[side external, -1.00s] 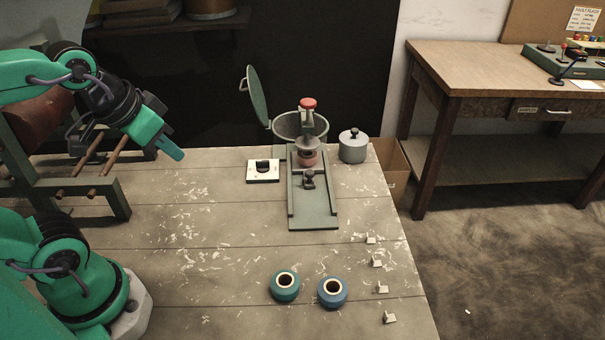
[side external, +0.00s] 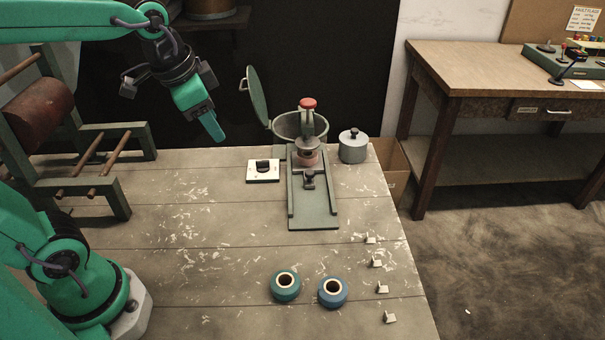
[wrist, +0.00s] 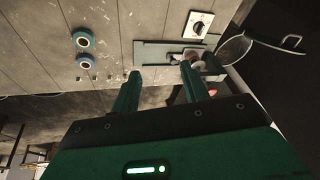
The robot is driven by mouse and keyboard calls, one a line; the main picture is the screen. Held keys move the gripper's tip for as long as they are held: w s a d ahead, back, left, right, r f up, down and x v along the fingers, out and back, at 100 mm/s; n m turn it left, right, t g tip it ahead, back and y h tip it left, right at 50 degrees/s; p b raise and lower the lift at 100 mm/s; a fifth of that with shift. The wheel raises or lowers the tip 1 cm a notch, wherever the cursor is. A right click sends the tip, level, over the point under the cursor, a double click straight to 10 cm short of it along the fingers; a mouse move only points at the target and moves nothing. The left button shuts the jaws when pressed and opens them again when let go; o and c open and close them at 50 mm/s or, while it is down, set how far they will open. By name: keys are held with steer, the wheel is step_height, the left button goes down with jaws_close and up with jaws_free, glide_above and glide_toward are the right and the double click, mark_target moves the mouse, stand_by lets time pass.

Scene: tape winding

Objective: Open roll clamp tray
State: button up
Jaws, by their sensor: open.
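The green clamp tray (side external: 313,215) lies on the table, with a small black knob (side external: 309,178) on its sliding part. A reddish roll (side external: 307,158) sits at its back end under a grey clamp disc with a red-topped post (side external: 308,104). The tray also shows in the wrist view (wrist: 150,52), partly hidden behind my fingers. My gripper (side external: 215,128) is in the air to the left of the tray and above the table, apart from everything. In the wrist view my gripper (wrist: 158,80) has its two fingers spread with nothing between them.
A round bin with its lid (side external: 258,97) raised stands behind the tray. A grey lidded pot (side external: 353,148) is to its right, a white switch plate (side external: 263,171) to its left. Two rolls, teal (side external: 285,286) and blue (side external: 332,292), lie near the front. The table's left middle is clear.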

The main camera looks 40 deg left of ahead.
steer(key=w+d+f+m+g, duration=0.1)
steer(key=w+f+m, duration=0.15)
steer(key=w, duration=0.45)
steer(key=w+d+f+m+g, duration=0.1)
steer(key=w+f+m, duration=0.1)
steer(key=w+m, duration=0.3)
steer(key=m+g, duration=0.2)
steer(key=m, duration=0.4)
glide_above(310, 172)
step_height(310, 172, down, 11)
steer(key=shift+r, duration=0.1)
steer(key=shift+f, duration=3.9)
jaws_close()
